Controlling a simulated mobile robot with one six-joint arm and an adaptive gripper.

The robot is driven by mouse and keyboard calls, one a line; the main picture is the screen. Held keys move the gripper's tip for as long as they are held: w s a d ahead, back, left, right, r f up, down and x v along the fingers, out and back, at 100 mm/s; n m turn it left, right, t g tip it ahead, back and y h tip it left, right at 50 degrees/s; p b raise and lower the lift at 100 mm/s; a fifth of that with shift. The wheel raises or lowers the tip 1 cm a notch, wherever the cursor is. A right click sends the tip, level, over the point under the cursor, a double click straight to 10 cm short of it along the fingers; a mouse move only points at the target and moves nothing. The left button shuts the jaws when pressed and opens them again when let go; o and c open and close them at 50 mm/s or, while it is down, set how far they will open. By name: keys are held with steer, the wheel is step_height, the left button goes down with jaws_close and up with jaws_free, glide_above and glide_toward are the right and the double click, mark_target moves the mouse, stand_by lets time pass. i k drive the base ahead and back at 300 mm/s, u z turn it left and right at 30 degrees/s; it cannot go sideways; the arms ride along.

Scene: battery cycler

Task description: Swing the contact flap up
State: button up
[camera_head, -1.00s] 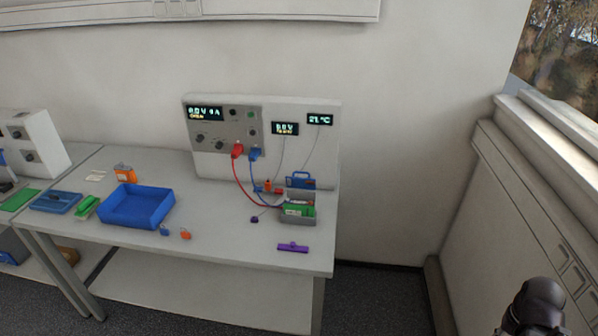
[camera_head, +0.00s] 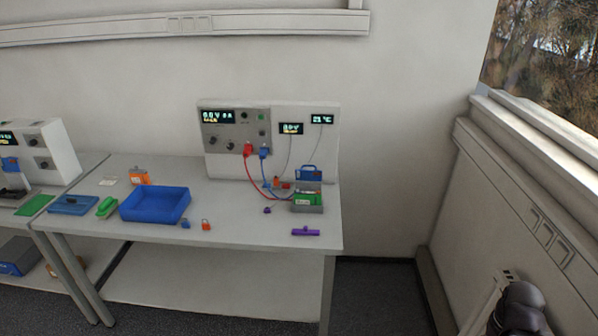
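The contact flap seems to be the blue piece with a handle (camera_head: 308,173) at the back of a small grey holder (camera_head: 309,209) on the right of the bench; it looks upright, but it is too small to be sure. A green block with a white label (camera_head: 307,197) sits in the holder. Red and blue leads run from the cycler panel (camera_head: 237,130) down toward the holder. A dark rounded part of my arm shows at the lower right, far from the bench. My gripper's fingers cannot be made out.
A blue tray (camera_head: 155,205) stands on the bench (camera_head: 250,232), with a green piece (camera_head: 107,207) to its left. A purple bar (camera_head: 305,232) lies before the holder. Small blue and orange padlock-like pieces (camera_head: 206,224) lie near the tray. A wall and window bound the right side.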

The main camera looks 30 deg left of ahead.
mark_target(308, 174)
steer(key=z, duration=0.15)
steer(key=k, duration=1)
steer(key=u, duration=2.05)
steer(key=i, duration=1.4)
